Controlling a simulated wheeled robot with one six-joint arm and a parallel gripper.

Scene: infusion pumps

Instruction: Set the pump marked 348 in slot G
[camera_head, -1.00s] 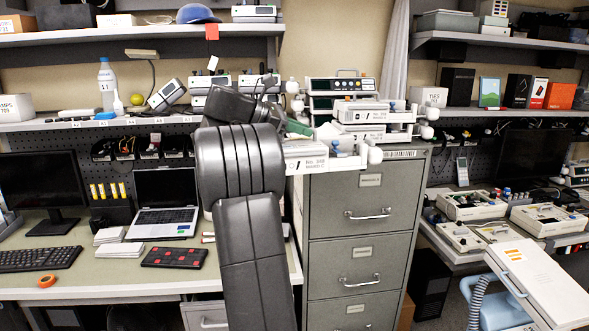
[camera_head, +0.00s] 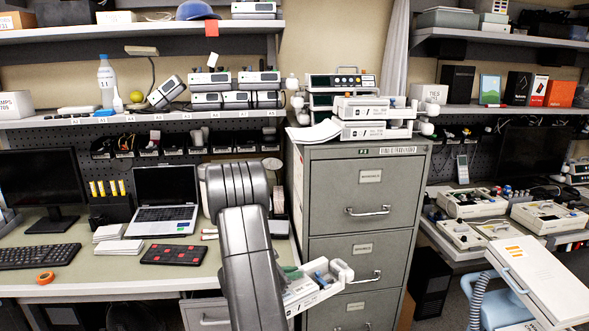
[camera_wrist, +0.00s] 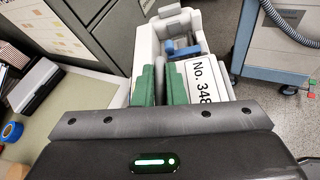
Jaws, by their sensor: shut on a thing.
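The pump marked 348 (camera_wrist: 203,88) is in my gripper (camera_wrist: 160,90); its white label reads "No. 348" in the wrist view. It has a white body with a blue part, and green pieces show at the jaws. In the head view the pump (camera_head: 318,287) hangs tilted in front of the filing cabinet's lower drawers, and my arm hides most of the gripper. The left shelf (camera_head: 60,123) carries small letter tags along its front edge. I cannot read which tag is G.
Stacked pumps (camera_head: 237,99) stand on the right part of that shelf, with a tilted pump (camera_head: 166,92) left of them. The filing cabinet (camera_head: 365,215) holds more pumps (camera_head: 362,115) on top. A laptop (camera_head: 163,215) and keyboard (camera_head: 38,257) are on the desk.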

